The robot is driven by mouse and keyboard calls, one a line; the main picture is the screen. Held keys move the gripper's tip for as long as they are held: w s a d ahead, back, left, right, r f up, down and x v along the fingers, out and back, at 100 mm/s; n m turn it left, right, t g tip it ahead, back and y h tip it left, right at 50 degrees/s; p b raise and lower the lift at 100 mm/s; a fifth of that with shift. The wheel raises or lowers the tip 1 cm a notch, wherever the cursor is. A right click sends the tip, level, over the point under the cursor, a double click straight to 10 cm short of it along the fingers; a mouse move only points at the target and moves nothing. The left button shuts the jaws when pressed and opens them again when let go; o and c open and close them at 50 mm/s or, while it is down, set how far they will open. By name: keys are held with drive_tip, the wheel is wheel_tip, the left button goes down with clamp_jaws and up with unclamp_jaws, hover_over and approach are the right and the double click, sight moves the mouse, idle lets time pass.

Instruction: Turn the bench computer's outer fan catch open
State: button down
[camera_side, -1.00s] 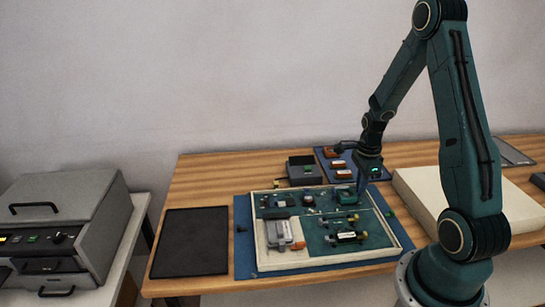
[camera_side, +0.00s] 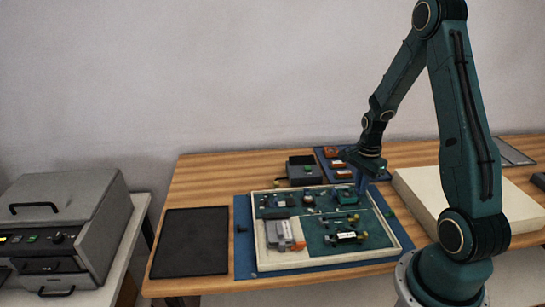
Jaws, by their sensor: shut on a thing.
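The bench computer (camera_side: 398,240) lies open on the table as a shallow cream-framed case with a green board and small parts. My gripper (camera_side: 360,190) points down at the back right part of the board, by a green part (camera_side: 347,197). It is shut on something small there. The fan catch is too small to make out, and the gripper hides what lies between its fingers.
A blue mat (camera_side: 243,245) lies under the case. A black pad (camera_side: 190,242) lies to the left. A grey box (camera_side: 303,170) and a dark blue tray with orange parts (camera_side: 333,153) stand behind. A cream slab (camera_side: 420,190) lies right. A grey machine (camera_side: 70,215) stands far left.

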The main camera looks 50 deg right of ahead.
drive_tip(key=n, duration=1.2)
drive_tip(key=shift+n, duration=0.4)
drive_tip(key=c, duration=1.5)
unclamp_jaws()
drive_tip(key=shift+c, duration=0.2)
drive_tip(key=shift+r, duration=0.15)
wheel_tip(320, 180, up, 14)
drive_tip(key=shift+f, duration=0.2)
drive_tip(key=shift+a, duration=0.1)
